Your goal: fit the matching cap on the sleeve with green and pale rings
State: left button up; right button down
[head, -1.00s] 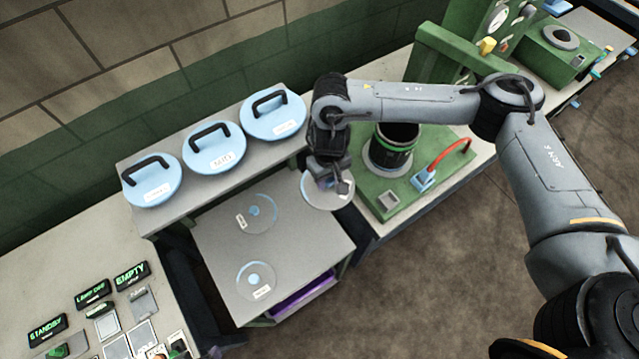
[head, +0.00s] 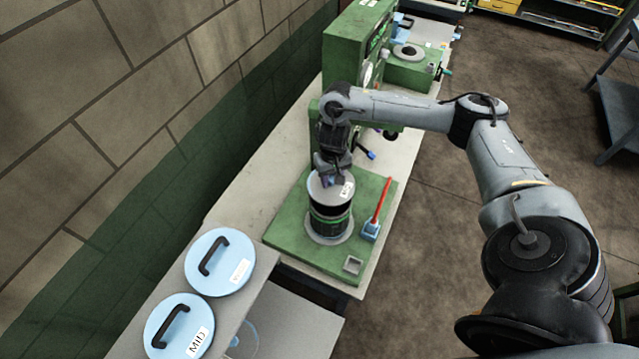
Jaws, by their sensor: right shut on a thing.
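The sleeve (head: 331,212) is a black upright cylinder with green and pale rings, standing in a round pale collar on a green base plate. My right gripper (head: 328,178) is directly over it, shut on a pale grey round cap (head: 322,192) with a small white label. The cap lies across the top of the sleeve in the picture and hides its mouth. I cannot tell whether the cap touches the rim or hangs just above it. My left gripper is out of view.
The green base plate (head: 283,233) carries a red lever (head: 381,200) on a blue block. Two light-blue lids with black handles, one marked MID (head: 180,328), lie on the grey shelf at lower left. A tall green machine (head: 345,50) stands behind the sleeve.

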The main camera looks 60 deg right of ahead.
aim_at(332, 188)
jog(key=shift+d, duration=0.1)
jog(key=shift+s+f, duration=0.1)
jog(key=shift+f, duration=1.2)
jog(key=shift+f+b, duration=1.4)
jog(key=shift+f, duration=1.2)
jog(key=c, duration=0.6)
grip_release()
jog(key=shift+f, duration=0.1)
jog(key=shift+c, duration=0.2)
